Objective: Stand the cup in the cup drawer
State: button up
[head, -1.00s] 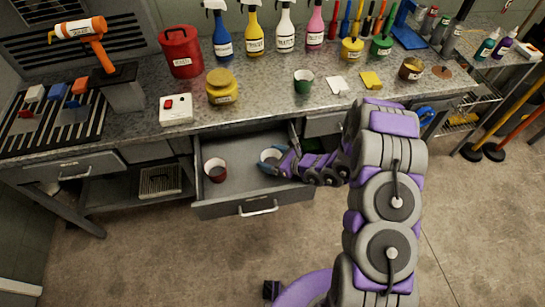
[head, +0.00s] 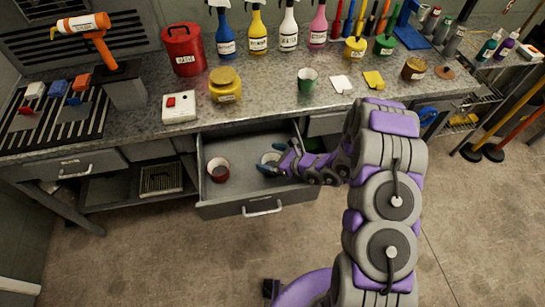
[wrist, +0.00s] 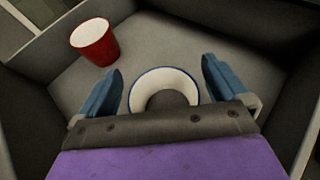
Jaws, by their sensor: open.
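A white cup with a blue rim (head: 270,158) stands on the floor of the open drawer (head: 232,207), toward its right side. The wrist view shows this cup's round mouth (wrist: 142,83) facing up between my fingers. My gripper (wrist: 161,80) is open, with one blue finger on each side of the cup and visible gaps to it. In the head view my gripper (head: 272,161) reaches into the drawer from the right. The cup's lower part is hidden by my wrist. A red cup (head: 217,172) stands upright in the drawer's left part, also in the wrist view (wrist: 95,43).
A green cup (head: 307,80) stands on the counter (head: 270,105) above the drawer, with a yellow jar (head: 225,88) and a white switch box (head: 179,108) to its left. Drawer walls surround my gripper. The drawer floor between the two cups is clear.

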jog(key=shift+r, duration=0.45)
jog(key=p+v, duration=0.2)
jog(key=v, duration=1)
jog(key=shift+f, duration=0.2)
jog(key=shift+r, duration=0.1)
jog(key=s+a+r+n+g, duration=0.4)
jog(key=s+r+n, duration=0.3)
jog(key=r, duration=0.3)
jog(key=s+a+r+n+g, duration=0.4)
jog(key=s+r+n, duration=0.3)
jog(key=s+r, duration=0.15)
jog(key=s+d+r+n+h, duration=0.4)
jog(key=s+d+n+h, duration=0.1)
jog(key=s+d, duration=0.3)
jog(key=s+d+r+n+h, duration=0.4)
jog(key=s+d+h, duration=0.2)
jog(key=s+d, duration=0.3)
jog(key=shift+s+d+n+h, duration=0.2)
jog(key=shift+s+n+h, duration=0.15)
jog(key=shift+n+h, duration=0.05)
